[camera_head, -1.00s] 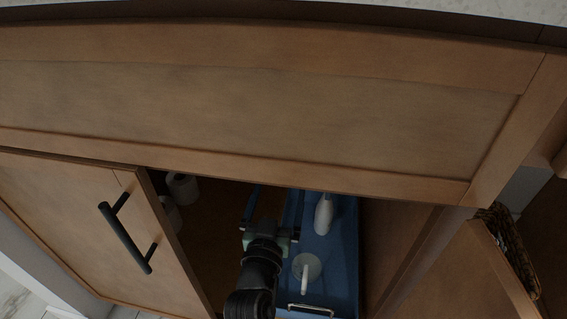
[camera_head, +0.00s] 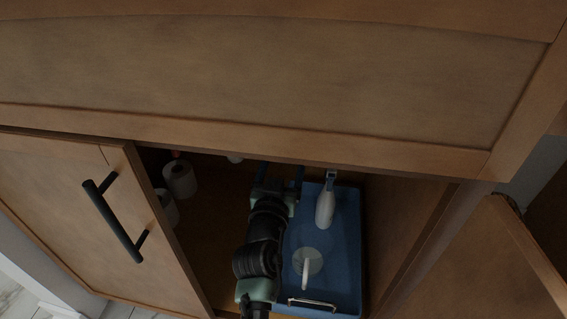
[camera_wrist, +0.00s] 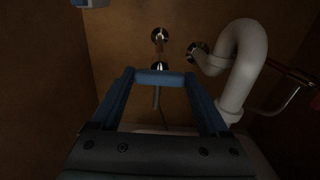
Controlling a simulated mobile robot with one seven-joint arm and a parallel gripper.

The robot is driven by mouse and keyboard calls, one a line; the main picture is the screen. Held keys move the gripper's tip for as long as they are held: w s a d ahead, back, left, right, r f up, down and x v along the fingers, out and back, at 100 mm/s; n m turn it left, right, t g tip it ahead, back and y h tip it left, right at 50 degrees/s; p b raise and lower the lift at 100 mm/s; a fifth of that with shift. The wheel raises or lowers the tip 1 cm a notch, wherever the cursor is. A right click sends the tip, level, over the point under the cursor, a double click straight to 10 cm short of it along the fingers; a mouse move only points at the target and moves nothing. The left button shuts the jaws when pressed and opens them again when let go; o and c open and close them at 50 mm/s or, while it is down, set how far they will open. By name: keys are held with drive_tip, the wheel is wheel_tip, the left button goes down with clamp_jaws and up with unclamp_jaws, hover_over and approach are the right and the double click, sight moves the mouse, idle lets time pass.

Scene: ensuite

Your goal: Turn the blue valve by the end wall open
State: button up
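My gripper (camera_head: 281,173) reaches into the open cabinet, beside the blue tray. In the wrist view its blue sides (camera_wrist: 160,98) slope inward to a blue crosspiece. I cannot tell whether that crosspiece is joined fingertips or something between them. A chrome fitting (camera_wrist: 160,65) on the end wall shows just beyond it, partly covered, with a thin pipe below. Above is another round chrome fitting (camera_wrist: 160,35) with a small reddish part. I cannot make out the blue valve's handle clearly; no contact with it can be confirmed.
A thick white drain pipe (camera_wrist: 247,65) curves to the right of the fittings. The blue tray (camera_head: 347,245) holds a white spray bottle (camera_head: 325,207) and a brush-like item. White paper rolls (camera_head: 180,180) stand at the left. An open door (camera_head: 85,205) flanks the opening.

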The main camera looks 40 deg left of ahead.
drive_tip(key=c, duration=0.8)
drive_tip(key=shift+n, duration=0.3)
drive_tip(key=n+p, duration=0.5)
drive_tip(key=n, duration=1.2)
drive_tip(key=shift+n, duration=0.3)
drive_tip(key=o, duration=1.2)
drive_tip(key=shift+o, duration=0.2)
